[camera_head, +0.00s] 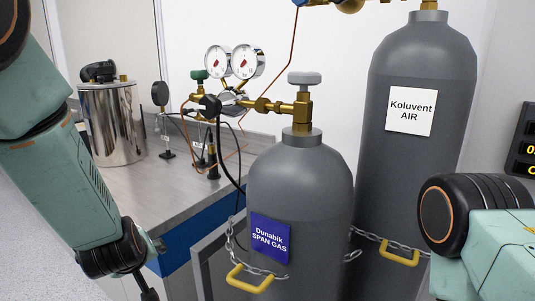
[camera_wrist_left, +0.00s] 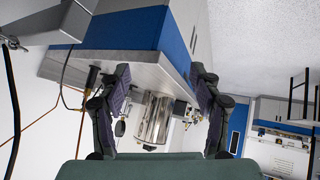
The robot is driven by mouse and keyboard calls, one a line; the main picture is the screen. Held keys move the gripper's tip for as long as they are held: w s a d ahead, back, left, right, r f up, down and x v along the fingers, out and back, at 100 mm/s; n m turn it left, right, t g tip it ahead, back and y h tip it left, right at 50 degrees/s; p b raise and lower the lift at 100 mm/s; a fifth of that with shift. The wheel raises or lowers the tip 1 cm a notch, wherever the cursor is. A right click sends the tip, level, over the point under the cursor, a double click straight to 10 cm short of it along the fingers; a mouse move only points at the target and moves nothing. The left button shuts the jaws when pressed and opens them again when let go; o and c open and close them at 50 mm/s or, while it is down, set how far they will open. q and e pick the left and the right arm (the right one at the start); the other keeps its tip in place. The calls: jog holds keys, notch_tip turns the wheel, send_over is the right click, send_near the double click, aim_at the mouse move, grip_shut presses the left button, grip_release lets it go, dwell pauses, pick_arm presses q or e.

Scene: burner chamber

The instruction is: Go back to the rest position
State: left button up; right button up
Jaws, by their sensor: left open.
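My left arm comes in from the left in the head view and reaches down past the front of the bench. Only the start of its gripper shows there, at the bottom edge. In the left wrist view my left gripper (camera_wrist_left: 160,88) has its two dark fingers wide apart, with nothing between them. The bench and a steel canister appear beyond the fingers, apart from them. My right arm shows at the lower right of the head view; its gripper is out of the picture.
A grey SPAN GAS cylinder (camera_head: 299,195) and a taller AIR cylinder (camera_head: 415,170) stand chained, right of my left arm. A dark display (camera_head: 524,143) is at the right edge.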

pick_arm(q)
jog(key=s+d+f+m+g+h+b, duration=0.1)
jog(key=s+f+m+g+b, duration=0.1)
jog(key=s+f, duration=1.3)
jog(key=s+d+f+m+g+h+b, duration=0.2)
jog(key=s+f+m+g, duration=0.3)
jog(key=s+f, duration=1)
jog(key=s+g+b, duration=0.1)
jog(key=s, duration=0.5)
jog(key=shift+d+f+g, duration=0.3)
jog(key=shift+f, duration=0.1)
jog(key=shift+s, duration=0.15)
